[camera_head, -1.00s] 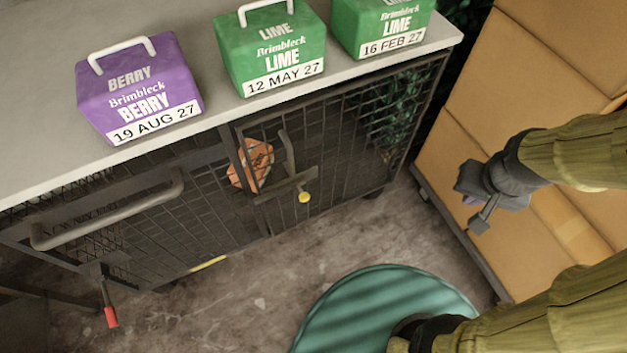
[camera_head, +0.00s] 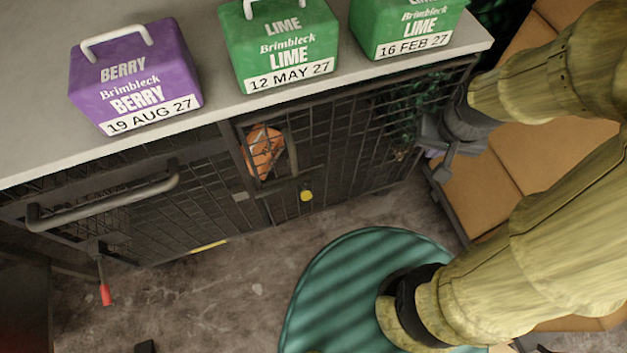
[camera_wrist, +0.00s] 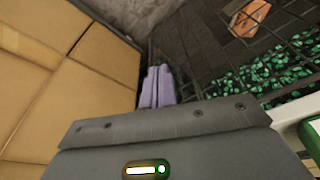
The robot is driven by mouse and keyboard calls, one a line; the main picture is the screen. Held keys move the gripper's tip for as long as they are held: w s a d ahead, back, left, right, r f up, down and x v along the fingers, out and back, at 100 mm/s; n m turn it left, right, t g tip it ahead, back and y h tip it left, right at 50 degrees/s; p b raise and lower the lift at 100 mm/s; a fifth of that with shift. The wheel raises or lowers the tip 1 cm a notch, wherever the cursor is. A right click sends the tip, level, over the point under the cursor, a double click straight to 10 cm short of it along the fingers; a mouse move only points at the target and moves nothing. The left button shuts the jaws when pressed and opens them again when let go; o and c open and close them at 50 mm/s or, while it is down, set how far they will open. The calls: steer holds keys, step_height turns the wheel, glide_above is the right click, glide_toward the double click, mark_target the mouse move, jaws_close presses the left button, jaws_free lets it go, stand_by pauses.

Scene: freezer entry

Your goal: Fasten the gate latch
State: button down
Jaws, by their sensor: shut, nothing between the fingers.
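The dark wire-mesh gate (camera_head: 345,150) stands under the pale counter, with a grey upright handle (camera_head: 291,155) near its left edge. A yellow round knob (camera_head: 306,195) sits low on the gate front, below the handle; whether the latch there is engaged I cannot tell. A red-tipped lever (camera_head: 104,290) hangs below the left mesh panel. My gripper (camera_head: 430,153) is at the right end of the mesh front, apart from the knob. Its lavender fingers (camera_wrist: 156,88) are together and empty in the wrist view, pointing towards the floor beside the mesh.
Purple (camera_head: 135,80) and green tubs (camera_head: 280,50) stand on the counter (camera_head: 200,135). Cardboard boxes (camera_head: 520,150) crowd the right side. An orange item (camera_head: 264,150) shows behind the mesh.

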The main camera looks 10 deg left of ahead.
steer(key=shift+s, duration=0.1)
steer(key=w+a+f+m+g+y+b, duration=0.1)
steer(key=w+a+f+m+g+y, duration=0.2)
steer(key=f, duration=0.5)
steer(key=w+a+f+m+g+y+b, duration=0.1)
steer(key=w+a+f+m+g+y, duration=0.2)
steer(key=f, duration=0.6)
steer(key=w+a+f+m+g+y+b, duration=0.2)
steer(key=w+a+f+m+g+y, duration=0.1)
steer(key=f, duration=0.6)
steer(key=a+m+y, duration=0.1)
steer(key=a+m, duration=0.1)
steer(key=a, duration=0.1)
steer(key=shift+f+m+y, duration=0.2)
steer(key=shift+m+y, duration=0.1)
steer(key=p+x, duration=0.2)
steer(key=x, duration=1.2)
steer(key=shift+s+p, duration=0.2)
steer(key=shift+p, duration=0.2)
steer(key=shift+r, duration=0.1)
